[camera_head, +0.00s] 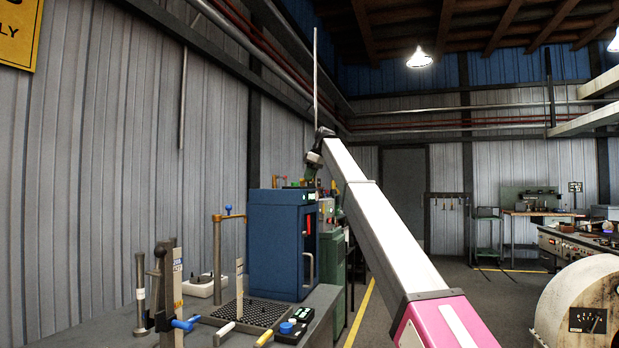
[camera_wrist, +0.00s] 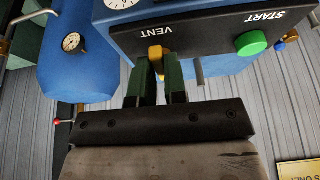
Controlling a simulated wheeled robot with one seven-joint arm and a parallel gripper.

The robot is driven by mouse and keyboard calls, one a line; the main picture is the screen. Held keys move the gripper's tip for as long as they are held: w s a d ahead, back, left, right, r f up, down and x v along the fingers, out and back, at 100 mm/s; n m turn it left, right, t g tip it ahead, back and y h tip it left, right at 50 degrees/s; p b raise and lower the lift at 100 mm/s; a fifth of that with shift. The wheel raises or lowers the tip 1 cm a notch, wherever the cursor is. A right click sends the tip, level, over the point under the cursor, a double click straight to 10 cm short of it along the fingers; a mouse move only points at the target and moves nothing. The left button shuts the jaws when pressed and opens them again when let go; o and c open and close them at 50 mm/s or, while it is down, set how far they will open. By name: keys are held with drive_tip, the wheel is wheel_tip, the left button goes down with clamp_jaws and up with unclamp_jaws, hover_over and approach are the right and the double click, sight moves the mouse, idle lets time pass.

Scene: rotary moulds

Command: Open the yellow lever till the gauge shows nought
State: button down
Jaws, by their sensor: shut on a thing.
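The yellow lever (camera_wrist: 155,51) sticks out from a black panel in the wrist view, close to the upside-down label VENT. My gripper (camera_wrist: 158,68) is shut on the yellow lever, with one dark green finger on each side of it. A white dial gauge (camera_wrist: 122,3) shows at the top edge of the wrist view, partly cut off. A second small gauge (camera_wrist: 71,42) sits on a blue rounded vessel at the left. I cannot read either needle for sure. In the head view the lever cannot be made out.
A green START button (camera_wrist: 252,43) is on the same black panel (camera_wrist: 205,32), right of the lever. In the head view, a blue cabinet (camera_head: 272,245) stands on a grey bench with clamps and handles, left of my arm. The floor beyond, with yellow lines (camera_head: 360,315), is clear.

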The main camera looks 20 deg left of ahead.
idle(0.4)
drive_tip(key=c, duration=1.2)
unclamp_jaws()
drive_tip(key=shift+o, duration=0.2)
drive_tip(key=v, duration=1)
drive_tip(key=shift+r, duration=0.4)
drive_tip(key=shift+d, duration=0.1)
